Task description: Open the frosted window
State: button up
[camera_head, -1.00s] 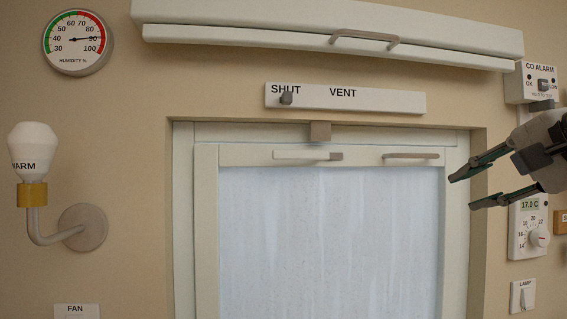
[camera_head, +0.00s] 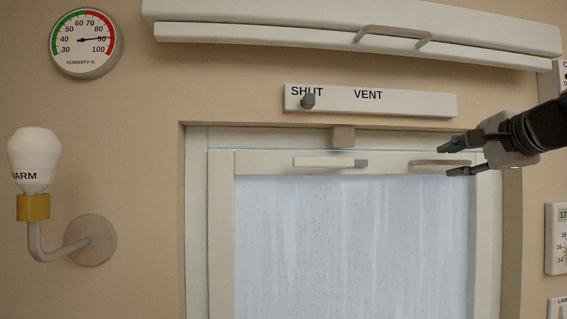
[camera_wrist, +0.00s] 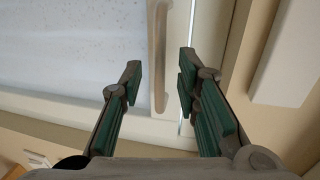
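The frosted window (camera_head: 340,250) fills the lower middle of the head view, in a pale frame, and shows at the upper left of the wrist view (camera_wrist: 70,45). Its top rail carries a white lever with a grey end (camera_head: 330,162) and, to the right, a beige bar handle (camera_head: 425,163). My gripper (camera_head: 446,160) is open at the right end of this bar, partly covering it.
A SHUT/VENT slider plate (camera_head: 410,103) is above the window, its knob (camera_head: 308,101) at SHUT. A grey block (camera_head: 343,136) sits on the upper frame. A long white cover with a handle (camera_head: 392,36) juts out above. A wall lamp (camera_head: 34,160) is at left.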

aim_at(448, 162)
jog(key=shift+x, duration=1.75)
grip_shut()
